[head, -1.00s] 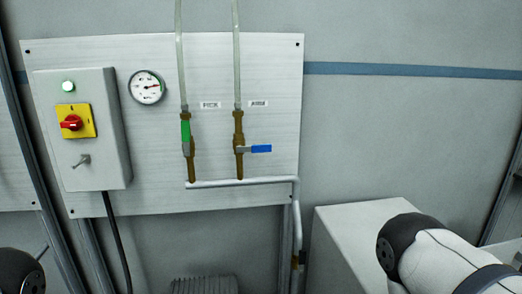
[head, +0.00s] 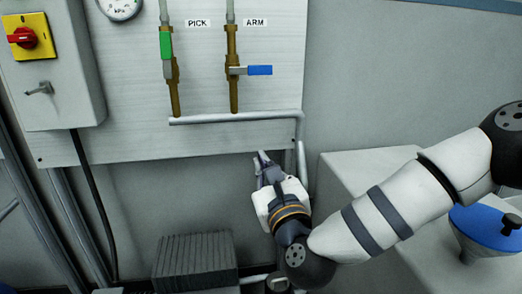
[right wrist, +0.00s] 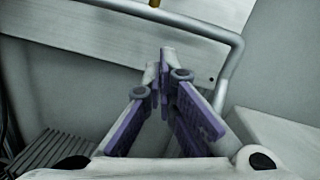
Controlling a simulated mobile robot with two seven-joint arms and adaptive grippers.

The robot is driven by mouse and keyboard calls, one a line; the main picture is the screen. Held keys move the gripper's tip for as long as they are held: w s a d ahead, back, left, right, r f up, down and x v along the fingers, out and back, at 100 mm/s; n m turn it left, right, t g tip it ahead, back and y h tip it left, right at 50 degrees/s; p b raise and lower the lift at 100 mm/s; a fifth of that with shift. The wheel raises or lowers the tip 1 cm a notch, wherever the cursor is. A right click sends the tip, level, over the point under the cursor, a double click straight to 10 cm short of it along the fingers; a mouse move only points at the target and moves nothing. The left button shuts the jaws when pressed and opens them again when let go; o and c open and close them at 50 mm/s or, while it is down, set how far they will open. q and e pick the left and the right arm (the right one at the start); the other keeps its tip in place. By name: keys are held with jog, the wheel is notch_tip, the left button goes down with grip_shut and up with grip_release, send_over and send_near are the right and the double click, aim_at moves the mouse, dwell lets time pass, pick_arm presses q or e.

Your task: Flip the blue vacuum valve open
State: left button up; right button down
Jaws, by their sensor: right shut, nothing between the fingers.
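The blue vacuum valve handle (head: 260,70) sticks out level to the right from the brass valve under the ARM label (head: 256,22), across its upright pipe. The green valve handle (head: 166,46), under the PICK label (head: 198,23), stands upright along its pipe. The blue handle is not in the right wrist view. My left gripper is not in view.
A grey pipe (head: 235,117) runs below the valves and bends down at the right. The switch box (head: 55,75) with a red knob is at left. A ribbed grey block (head: 195,262) stands below. A pale cabinet (head: 365,165) is at right.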

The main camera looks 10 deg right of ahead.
aim_at(260, 70)
notch_tip(260, 70, up, 6)
jog(key=w+d+m+t+h, duration=0.1)
jog(key=d+m, duration=0.1)
jog(key=m, duration=0.2)
jog(key=shift+w+t+h, duration=0.3)
jog(key=shift+t, duration=0.1)
jog(key=w+r+p, duration=0.1)
jog(key=w+r, duration=0.5)
jog(key=w, duration=0.3)
jog(key=shift+w, duration=0.35)
jog(key=shift+r, duration=0.2)
jog(key=shift+r+n, duration=0.1)
jog(key=shift+n, duration=0.4)
